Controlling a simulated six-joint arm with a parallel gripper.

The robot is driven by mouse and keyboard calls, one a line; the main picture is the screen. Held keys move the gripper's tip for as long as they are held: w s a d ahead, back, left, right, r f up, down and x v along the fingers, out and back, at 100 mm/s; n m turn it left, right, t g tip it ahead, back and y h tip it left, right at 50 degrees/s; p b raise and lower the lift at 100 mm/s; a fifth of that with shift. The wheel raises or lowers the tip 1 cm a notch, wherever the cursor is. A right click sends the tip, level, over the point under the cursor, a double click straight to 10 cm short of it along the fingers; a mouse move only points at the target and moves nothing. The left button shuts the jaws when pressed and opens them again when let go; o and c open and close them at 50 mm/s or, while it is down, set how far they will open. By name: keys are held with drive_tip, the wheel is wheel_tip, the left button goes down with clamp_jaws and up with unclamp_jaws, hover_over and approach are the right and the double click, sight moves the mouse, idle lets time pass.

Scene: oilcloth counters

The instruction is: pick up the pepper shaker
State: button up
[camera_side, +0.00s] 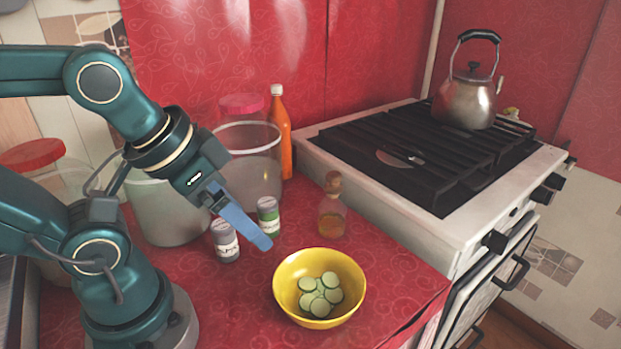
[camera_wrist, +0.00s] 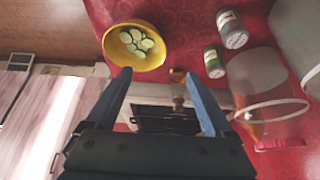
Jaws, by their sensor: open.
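Two small labelled shakers stand upright on the red oilcloth. One has dark grey contents (camera_side: 226,242) and seems to be the pepper shaker, though its label is too small to read. The other has green contents (camera_side: 268,216). In the wrist view the grey shaker (camera_wrist: 232,30) is at the upper right, with the green shaker (camera_wrist: 213,62) just below it. My gripper (camera_side: 265,243) is open and empty, its blue fingers slanting down and right past the shakers in the side view. In the wrist view both shakers lie outside the gap between the fingertips (camera_wrist: 158,76).
A yellow bowl (camera_side: 281,285) of cucumber slices stands in front. A corked bottle (camera_side: 331,216) is right of the shakers. Clear containers (camera_side: 253,160) and an orange bottle (camera_side: 280,130) stand behind. The stove (camera_side: 440,222) with a kettle (camera_side: 466,100) is at the right.

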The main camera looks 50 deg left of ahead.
wheel_tip(320, 180, up, 5)
drive_tip(key=m+g+y, duration=0.3)
drive_tip(key=m+y, duration=1)
drive_tip(key=m, duration=0.7)
hover_over(227, 244)
wheel_tip(227, 244, down, 19)
drive_tip(key=shift+r, duration=0.1)
drive_tip(key=shift+x, duration=2.6)
